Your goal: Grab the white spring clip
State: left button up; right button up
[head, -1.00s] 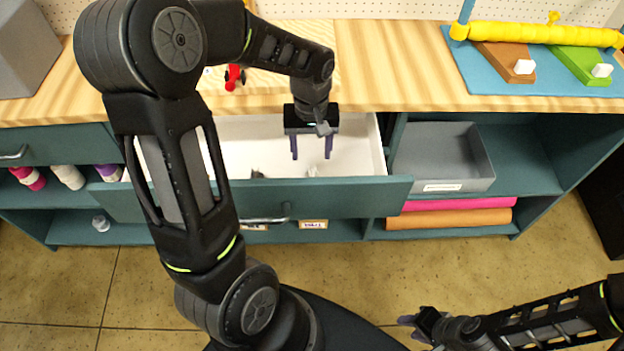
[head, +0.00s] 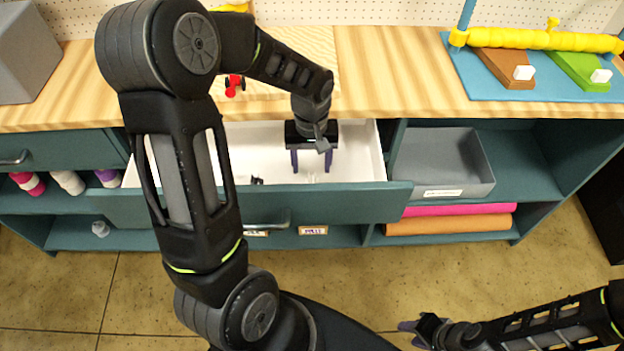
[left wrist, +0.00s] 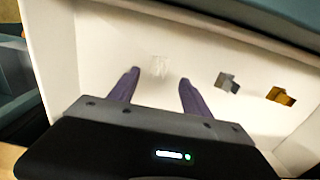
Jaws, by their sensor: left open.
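The white spring clip (left wrist: 158,66) lies on the pale drawer floor in the left wrist view, faint against it. My left gripper (left wrist: 156,76) is open, with its two purple fingers on either side of the clip in that picture. I cannot tell how far above the floor the fingertips are. In the head view my left gripper (head: 311,168) reaches down into the open drawer (head: 355,150). My right gripper (head: 418,328) is low at the right, away from the drawer, and its jaw opening is unclear.
A dark grey clip (left wrist: 227,83) and a gold clip (left wrist: 280,96) lie to the right of the white one. The drawer front (head: 350,203) stands close to the fingers. A grey bin (head: 440,165) sits on the shelf at right. The wooden counter (head: 390,70) is behind.

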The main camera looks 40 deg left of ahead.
aim_at(312, 173)
pick_arm(q)
notch_tip(312, 173, down, 5)
jog(key=shift+w+p, duration=0.1)
jog(key=shift+p, duration=0.2)
dwell(0.4)
grip_shut()
dwell(0.5)
